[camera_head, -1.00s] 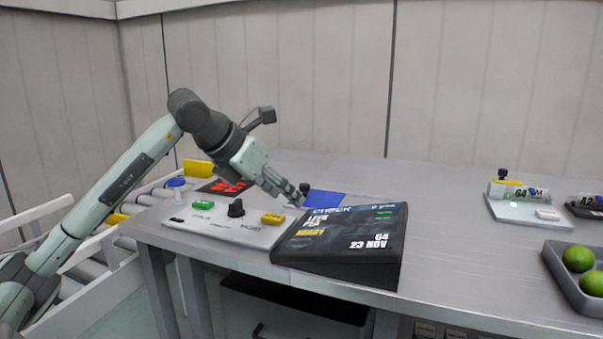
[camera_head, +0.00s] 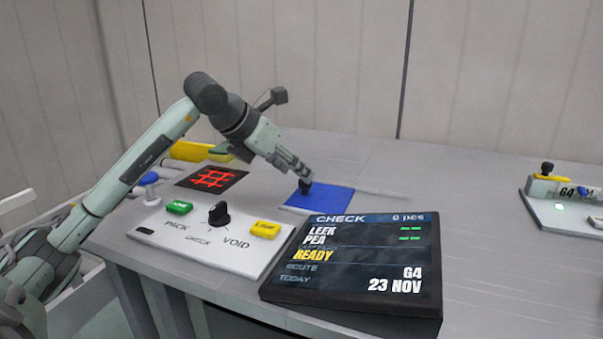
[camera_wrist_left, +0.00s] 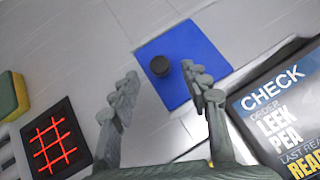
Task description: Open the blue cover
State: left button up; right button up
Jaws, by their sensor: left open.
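The blue cover (camera_head: 322,198) is a flat blue square on the table behind the display. In the left wrist view the blue cover (camera_wrist_left: 202,58) carries a round black knob (camera_wrist_left: 160,66) near its left part. My left gripper (camera_head: 305,180) is over the cover at the black knob (camera_head: 305,187). In the left wrist view my left gripper (camera_wrist_left: 162,86) is open, its two fingers spread to either side below the knob in the picture. I cannot tell whether a finger touches the knob. The cover lies flat. My right gripper is not in view.
A tilted display (camera_head: 350,262) stands in front of the cover. A white control panel (camera_head: 205,240) with buttons and a black dial is to its left. A black pad with a red grid (camera_head: 212,178) lies further left.

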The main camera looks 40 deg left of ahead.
aim_at(302, 181)
pick_arm(q)
jog(key=shift+x, duration=2.2)
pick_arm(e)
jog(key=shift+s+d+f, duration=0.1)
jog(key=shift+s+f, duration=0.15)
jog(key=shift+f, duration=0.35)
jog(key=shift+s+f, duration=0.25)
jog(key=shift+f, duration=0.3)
pick_arm(q)
grip_shut()
